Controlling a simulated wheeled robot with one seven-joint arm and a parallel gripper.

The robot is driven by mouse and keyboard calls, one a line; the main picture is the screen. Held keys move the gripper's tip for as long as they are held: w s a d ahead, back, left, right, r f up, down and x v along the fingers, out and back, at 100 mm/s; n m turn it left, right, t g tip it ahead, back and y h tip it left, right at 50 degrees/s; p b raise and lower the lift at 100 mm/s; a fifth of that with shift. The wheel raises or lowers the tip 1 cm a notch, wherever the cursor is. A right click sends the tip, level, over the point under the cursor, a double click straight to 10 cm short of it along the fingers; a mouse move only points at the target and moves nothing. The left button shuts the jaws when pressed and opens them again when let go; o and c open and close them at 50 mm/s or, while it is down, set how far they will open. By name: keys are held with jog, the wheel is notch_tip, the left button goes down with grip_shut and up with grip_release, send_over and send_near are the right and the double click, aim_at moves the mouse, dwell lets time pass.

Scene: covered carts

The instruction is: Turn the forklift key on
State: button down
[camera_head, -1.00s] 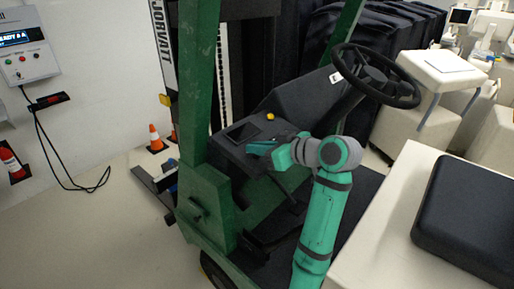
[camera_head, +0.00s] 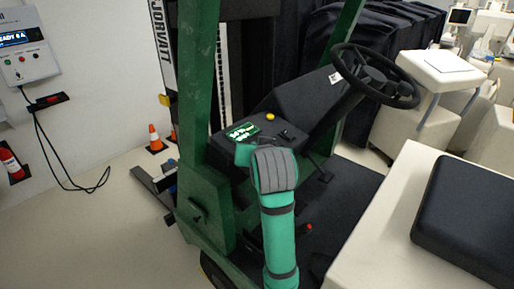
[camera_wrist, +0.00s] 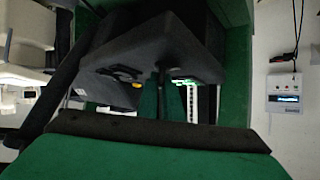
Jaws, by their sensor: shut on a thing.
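The forklift's black dashboard (camera_head: 290,108) carries a small screen (camera_head: 243,132) lit with green text. My gripper (camera_head: 244,153) is at the near side of the dashboard, just below the screen, with my wrist hiding most of it. In the wrist view my two green fingers (camera_wrist: 161,98) reach up to the dashboard and are shut on the key (camera_wrist: 161,76), a small dark piece mostly hidden between them. The lit screen (camera_wrist: 184,82) shows beside the fingers. The key itself is hidden in the head view.
A yellow button (camera_head: 270,117) sits on the dashboard and the steering wheel (camera_head: 375,75) is at its right. A green mast post (camera_head: 197,85) stands close on the left. The black seat (camera_head: 465,215) is at the right. A wall charger box (camera_head: 25,57) hangs at the left.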

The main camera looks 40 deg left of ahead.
jog(key=shift+m+t+h, duration=0.6)
jog(key=shift+m+h, duration=0.4)
jog(key=shift+m, duration=0.4)
jog(key=shift+s+f, duration=0.1)
jog(key=c, duration=1.9)
grip_release()
